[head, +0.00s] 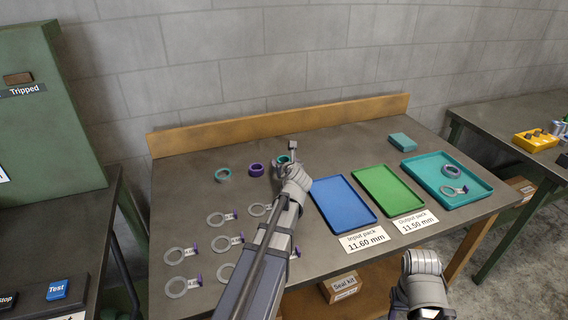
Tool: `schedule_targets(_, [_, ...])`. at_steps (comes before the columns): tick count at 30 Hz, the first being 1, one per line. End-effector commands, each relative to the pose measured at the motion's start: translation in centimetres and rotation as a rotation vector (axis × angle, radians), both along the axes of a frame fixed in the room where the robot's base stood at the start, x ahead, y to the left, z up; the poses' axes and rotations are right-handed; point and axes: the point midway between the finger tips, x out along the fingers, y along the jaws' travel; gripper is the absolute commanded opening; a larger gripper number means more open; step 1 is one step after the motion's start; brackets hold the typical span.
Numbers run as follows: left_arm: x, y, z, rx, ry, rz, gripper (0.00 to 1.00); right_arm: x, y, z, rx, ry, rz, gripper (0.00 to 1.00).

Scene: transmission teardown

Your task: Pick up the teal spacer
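My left gripper (288,157) reaches over the back middle of the table. A small teal ring-shaped part (282,159) shows right at its fingertips, partly hidden by the gripper. I cannot tell whether the fingers are closed on it. Another ring, teal and grey (223,175), lies on the table further left, apart from the gripper. A purple ring (256,169) lies between the two. My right gripper (423,262) is low at the front right, off the table's front edge; its fingers are not clear.
Several tagged grey rings (175,256) lie at the left front, some hidden by my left arm. A blue tray (343,203), a green tray (389,189) and a teal tray (480,199) holding rings stand to the right. A teal block (402,140) lies behind them.

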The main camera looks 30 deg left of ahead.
Motion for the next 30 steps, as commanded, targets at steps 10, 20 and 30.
schedule_targets(10, [0.0, -0.02, -0.01, 0.0, 0.0, 0.0, 0.39, 0.0, 0.0, 0.0, 0.0, 0.0, 0.0, 0.5])
schedule_targets(20, [0.0, -0.02, -0.01, 0.0, 0.0, 0.0, 0.02, 0.0, 0.0, -0.01, 0.0, 0.0, 0.0, 0.5])
schedule_targets(30, [0.0, -0.02, 0.12, 0.0, 0.0, 0.0, 0.0, 0.0, 0.0, 0.12, 0.0, 0.0, 0.0, 0.5])
